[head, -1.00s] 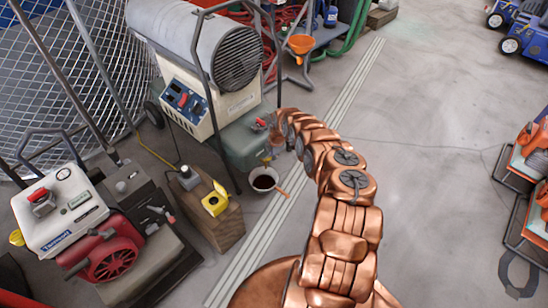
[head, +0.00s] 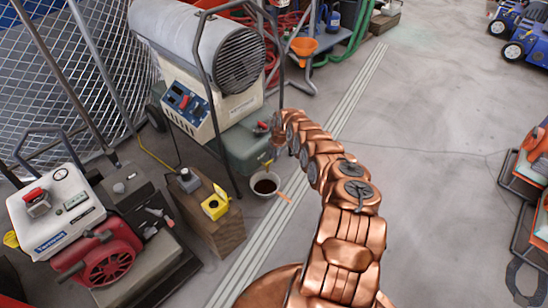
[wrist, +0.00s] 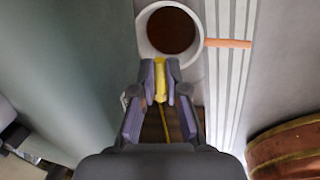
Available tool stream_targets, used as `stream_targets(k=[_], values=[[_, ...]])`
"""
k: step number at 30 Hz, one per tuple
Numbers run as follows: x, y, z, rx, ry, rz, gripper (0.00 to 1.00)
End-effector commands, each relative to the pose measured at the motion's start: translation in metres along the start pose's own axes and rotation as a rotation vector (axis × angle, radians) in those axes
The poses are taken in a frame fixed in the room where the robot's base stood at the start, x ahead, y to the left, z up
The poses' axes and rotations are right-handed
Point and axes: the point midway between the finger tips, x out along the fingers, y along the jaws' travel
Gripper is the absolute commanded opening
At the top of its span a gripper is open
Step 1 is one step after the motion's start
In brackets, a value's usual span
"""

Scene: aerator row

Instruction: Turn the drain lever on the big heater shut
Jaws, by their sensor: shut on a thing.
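The big heater (head: 205,60), with a grey drum over a white body and a green tank (head: 245,145), stands at the upper left in the head view. The yellow drain lever (wrist: 160,78) is between my gripper's purple-padded fingers in the wrist view. My gripper (wrist: 161,84) is shut on it. In the head view my copper arm reaches to the tank's near right end and hides most of the grip. A white bowl (head: 252,188) of dark liquid sits on the floor below the lever; it also shows in the wrist view (wrist: 143,42).
A wooden block (head: 222,238) with a yellow-lidded item stands left of the bowl. A red and white machine (head: 105,255) is at the lower left. An orange funnel (head: 303,46) is behind the heater. The floor right of my arm is largely clear.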

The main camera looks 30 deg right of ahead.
Motion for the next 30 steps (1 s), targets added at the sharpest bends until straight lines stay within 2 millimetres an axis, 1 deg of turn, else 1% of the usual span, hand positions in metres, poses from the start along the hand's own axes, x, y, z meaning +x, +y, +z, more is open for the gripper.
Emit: stream_targets(k=[2,3,10,22,30], values=[[0.002,-0.002,0.0,0.0,0.001,-0.003,0.0],[0.002,-0.002,0.0,0.0,0.001,-0.003,0.15],[0.001,-0.001,0.0,0.0,0.0,-0.001,0.38],[-0.003,0.0,0.0,0.0,0.0,0.001,0.38],[-0.024,0.001,0.002,0.0,-0.003,0.003,0.38]])
